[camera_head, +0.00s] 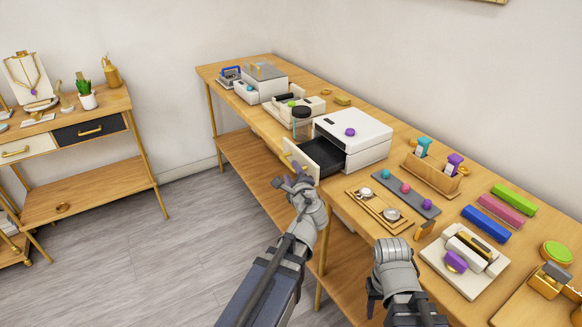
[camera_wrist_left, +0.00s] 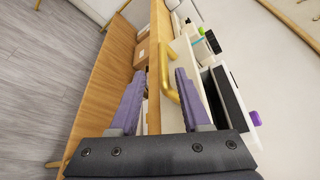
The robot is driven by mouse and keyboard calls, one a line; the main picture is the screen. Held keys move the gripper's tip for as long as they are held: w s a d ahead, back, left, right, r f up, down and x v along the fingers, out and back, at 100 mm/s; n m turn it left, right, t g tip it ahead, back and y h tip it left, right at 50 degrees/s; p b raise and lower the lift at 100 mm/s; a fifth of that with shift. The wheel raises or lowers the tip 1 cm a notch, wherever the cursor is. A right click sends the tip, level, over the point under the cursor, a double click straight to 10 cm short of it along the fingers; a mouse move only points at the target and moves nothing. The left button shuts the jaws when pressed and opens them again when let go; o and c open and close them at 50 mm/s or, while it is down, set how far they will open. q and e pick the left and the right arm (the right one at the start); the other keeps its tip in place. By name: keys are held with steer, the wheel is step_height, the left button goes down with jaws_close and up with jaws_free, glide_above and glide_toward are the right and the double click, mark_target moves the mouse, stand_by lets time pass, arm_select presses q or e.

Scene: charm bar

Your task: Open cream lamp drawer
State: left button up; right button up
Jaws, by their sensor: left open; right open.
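The cream lamp unit (camera_head: 356,132) is a white box with a purple knob (camera_head: 350,132) on top. Its drawer stands pulled out to the left, with a cream front (camera_head: 300,160) and a dark inside (camera_head: 325,153). My left gripper (camera_head: 289,181) is open just in front of and below the drawer front. In the left wrist view, the gold handle (camera_wrist_left: 171,73) lies between the two spread purple fingers (camera_wrist_left: 160,75), closer to the right one. I cannot tell whether they touch.
A tray (camera_head: 378,214) with small dishes and a dark strip (camera_head: 403,190) with coloured balls lie right of the unit. Coloured bars and a wooden holder (camera_head: 433,174) lie farther right. Another lidded machine (camera_head: 262,84) stands at the far end. Floor left of the table is clear.

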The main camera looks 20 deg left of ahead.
arm_select(q)
steer(key=v, duration=0.3)
steer(key=shift+s+d, duration=0.2)
steer(key=shift+s, duration=0.05)
steer(key=s+d+f+n+g+h, duration=0.2)
steer(key=s+d+f+n+g, duration=0.25)
steer(key=f, duration=0.25)
steer(key=s+d+f+n+g+h, duration=0.1)
steer(key=s+d+f+n+g, duration=0.3)
steer(key=s+f+n, duration=0.2)
steer(key=s+d+f+n+g+h, duration=0.3)
steer(key=s+d+f+g+h, duration=0.15)
steer(key=s+d, duration=0.5)
step_height(320, 180, up, 14)
steer(key=s+p, duration=0.1)
steer(key=p, duration=1.3)
steer(key=shift+s+n, duration=0.1)
steer(key=shift+n, duration=0.15)
